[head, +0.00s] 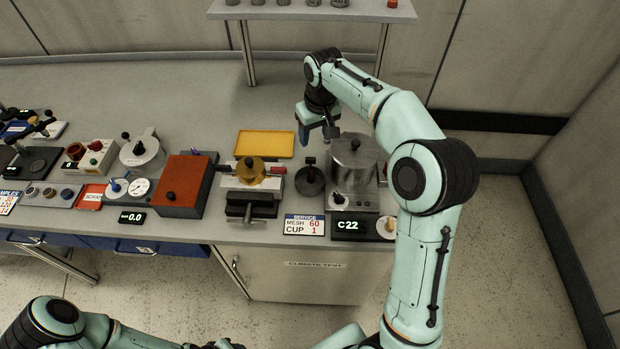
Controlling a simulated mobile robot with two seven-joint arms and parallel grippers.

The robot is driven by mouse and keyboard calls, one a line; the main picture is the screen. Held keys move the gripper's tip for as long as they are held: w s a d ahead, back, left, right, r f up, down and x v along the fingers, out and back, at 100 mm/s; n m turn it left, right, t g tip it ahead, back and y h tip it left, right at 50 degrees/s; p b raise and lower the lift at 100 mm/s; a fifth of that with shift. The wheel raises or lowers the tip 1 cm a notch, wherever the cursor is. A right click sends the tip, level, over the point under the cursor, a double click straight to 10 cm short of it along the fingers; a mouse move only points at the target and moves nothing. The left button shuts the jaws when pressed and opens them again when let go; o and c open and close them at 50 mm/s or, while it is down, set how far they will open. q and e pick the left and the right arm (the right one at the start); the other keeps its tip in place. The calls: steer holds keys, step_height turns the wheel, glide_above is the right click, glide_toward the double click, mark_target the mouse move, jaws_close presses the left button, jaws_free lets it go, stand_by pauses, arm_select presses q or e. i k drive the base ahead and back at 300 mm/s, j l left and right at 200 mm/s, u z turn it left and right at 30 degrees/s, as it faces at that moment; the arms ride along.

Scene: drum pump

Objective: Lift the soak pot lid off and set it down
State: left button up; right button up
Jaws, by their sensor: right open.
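A steel pot (354,178) stands at the right end of the bench, beside the C22 display. Its flat steel lid (345,152) lies on top and has a small dark knob (355,143). My right gripper (318,133) is open and empty, pointing down, above and to the left of the pot and apart from the lid. My right arm reaches over from the right and passes close to the pot's right side. My left arm shows at the bottom left, and its gripper fingers are not in view.
A small dark cup with a handle (310,182) stands just left of the pot. A yellow tray (264,144) and a brass device (250,171) are further left, then a red-topped box (183,186). The grey bench top (225,100) behind is clear. A shelf (310,12) stands at the back.

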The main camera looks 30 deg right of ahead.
mark_target(354, 154)
steer(key=k, duration=1)
